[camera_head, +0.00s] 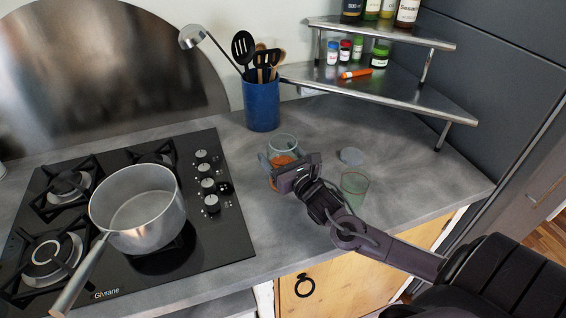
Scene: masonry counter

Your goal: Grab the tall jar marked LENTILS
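A clear glass jar (283,143) with orange contents stands on the counter in front of the blue utensil crock. Its lower part is partly hidden behind my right gripper, and I cannot read any label on it. My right gripper (279,163) comes in from the right and is at this jar, with a finger showing on the jar's left side. I cannot tell whether the fingers touch the glass or are closed on it. A second, greenish glass jar (354,187) stands to the right, beyond my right wrist. My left gripper is not in view.
A clear round lid-like piece (351,157) lies behind the greenish jar. The blue crock (262,105) holds utensils. A gas hob (232,238) with a saucepan (138,205) is at left. A metal corner shelf (400,95) with small jars stands at back right.

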